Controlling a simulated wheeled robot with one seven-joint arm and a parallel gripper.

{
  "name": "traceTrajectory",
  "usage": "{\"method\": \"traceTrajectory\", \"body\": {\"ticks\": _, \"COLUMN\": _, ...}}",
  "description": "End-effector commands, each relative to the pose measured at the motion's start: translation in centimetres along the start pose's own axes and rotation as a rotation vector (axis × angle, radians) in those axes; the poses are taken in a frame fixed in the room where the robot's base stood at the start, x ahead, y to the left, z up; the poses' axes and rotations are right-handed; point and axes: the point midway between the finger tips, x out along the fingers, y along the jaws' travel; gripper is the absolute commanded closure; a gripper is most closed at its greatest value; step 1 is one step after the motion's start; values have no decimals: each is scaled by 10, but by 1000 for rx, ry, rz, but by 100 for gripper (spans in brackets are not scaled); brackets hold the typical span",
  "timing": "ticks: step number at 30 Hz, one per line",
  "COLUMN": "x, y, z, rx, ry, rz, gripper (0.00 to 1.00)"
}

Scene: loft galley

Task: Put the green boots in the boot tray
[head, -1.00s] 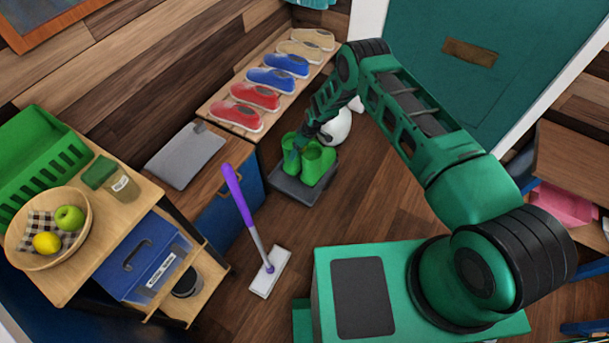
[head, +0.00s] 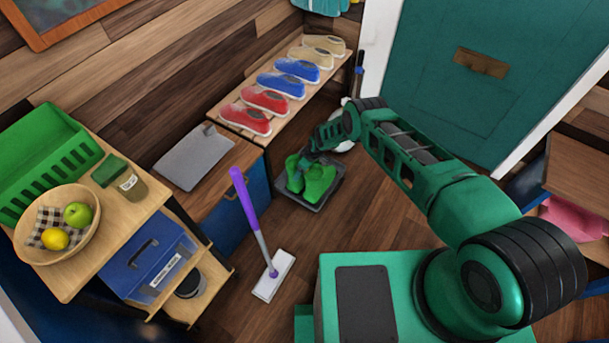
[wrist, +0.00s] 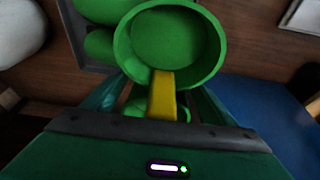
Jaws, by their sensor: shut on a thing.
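The green boots (head: 318,184) are over the dark grey boot tray (head: 338,183) on the floor in the head view. They look tilted, and I cannot tell whether both rest on its bottom. My gripper (head: 304,162) is at the boots' back side, low over the tray. In the wrist view my gripper (wrist: 160,108) is shut on a green boot (wrist: 125,45), at a yellow tab (wrist: 163,96) below its round opening. More green boot shows beyond it, with the tray's edge (wrist: 73,35) at upper left. The fingertips are partly hidden.
A shoe bench (head: 300,105) with several pairs of shoes stands behind the tray. A purple-handled mop (head: 250,210) stands to the left. A white rounded object (head: 344,146) is close behind my gripper. The floor in front of the tray is clear.

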Motion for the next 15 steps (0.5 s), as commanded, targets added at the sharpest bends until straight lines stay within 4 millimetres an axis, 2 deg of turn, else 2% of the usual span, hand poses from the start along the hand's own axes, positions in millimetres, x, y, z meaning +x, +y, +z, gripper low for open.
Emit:
{"method": "traceTrajectory", "body": {"ticks": 9, "x": 29, "y": 0, "z": 9, "rx": 1, "ry": 0, "rz": 0, "gripper": 83}}
{"method": "traceTrajectory", "body": {"ticks": 15, "x": 34, "y": 1, "z": 10, "rx": 0, "ry": 0, "rz": 1, "gripper": 83}}
